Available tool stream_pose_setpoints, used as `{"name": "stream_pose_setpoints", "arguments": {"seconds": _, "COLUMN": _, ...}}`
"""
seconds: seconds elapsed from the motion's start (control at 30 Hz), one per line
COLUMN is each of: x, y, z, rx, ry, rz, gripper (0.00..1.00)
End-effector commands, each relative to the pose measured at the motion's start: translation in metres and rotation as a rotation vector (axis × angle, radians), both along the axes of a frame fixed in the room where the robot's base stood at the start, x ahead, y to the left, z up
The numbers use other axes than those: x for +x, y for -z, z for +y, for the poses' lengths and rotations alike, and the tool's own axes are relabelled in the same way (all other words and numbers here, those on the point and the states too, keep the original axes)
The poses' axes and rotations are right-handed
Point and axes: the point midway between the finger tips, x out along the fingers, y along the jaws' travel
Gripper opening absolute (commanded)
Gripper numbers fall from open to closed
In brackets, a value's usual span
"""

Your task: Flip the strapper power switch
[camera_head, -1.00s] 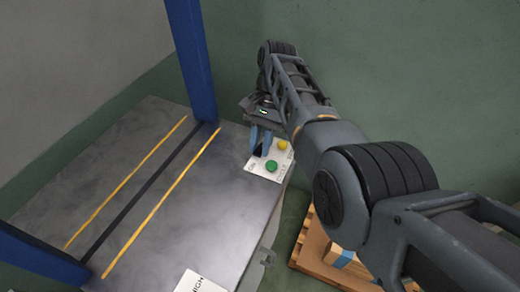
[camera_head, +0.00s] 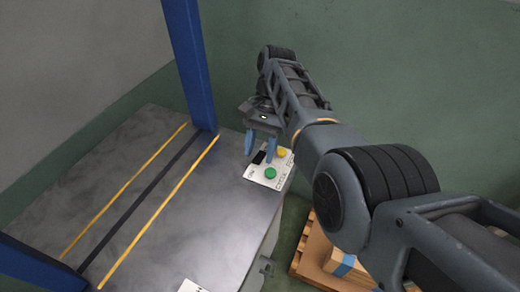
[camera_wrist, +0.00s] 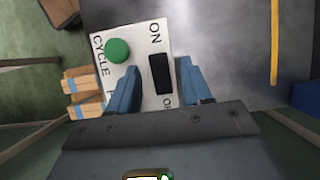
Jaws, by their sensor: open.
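The power switch is a black rocker (camera_wrist: 160,73) on a white panel (camera_wrist: 140,38), between the printed words ON and OFF in the wrist view. The OFF end is partly hidden by my gripper. In the head view the switch (camera_head: 259,157) shows small on the panel (camera_head: 254,173) at the strapper table's corner. My gripper (camera_head: 259,154) is open above the panel. In the wrist view its two blue fingers (camera_wrist: 158,68) stand on either side of the switch, with nothing between them but the switch in line below. I cannot tell whether they touch the panel.
A green button (camera_head: 270,174) labelled CYCLE and a yellow button (camera_head: 281,153) sit beside the switch. The blue strapper frame post (camera_head: 190,65) rises to the left. A wooden pallet with boxes (camera_head: 345,265) stands at lower right.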

Motion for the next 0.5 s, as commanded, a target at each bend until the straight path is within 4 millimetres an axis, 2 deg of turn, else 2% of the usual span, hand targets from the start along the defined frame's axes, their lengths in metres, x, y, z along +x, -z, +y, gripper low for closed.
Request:
{"name": "stream_pose_setpoints", "arguments": {"seconds": 0.3, "x": 0.021, "y": -0.045, "z": -0.007, "rx": 0.001, "ry": 0.001, "rz": -0.003, "gripper": 0.49}}
{"name": "stream_pose_setpoints", "arguments": {"seconds": 0.5, "x": 0.028, "y": -0.063, "z": -0.011, "rx": 0.0, "ry": 0.001, "rz": -0.001, "gripper": 0.49}}
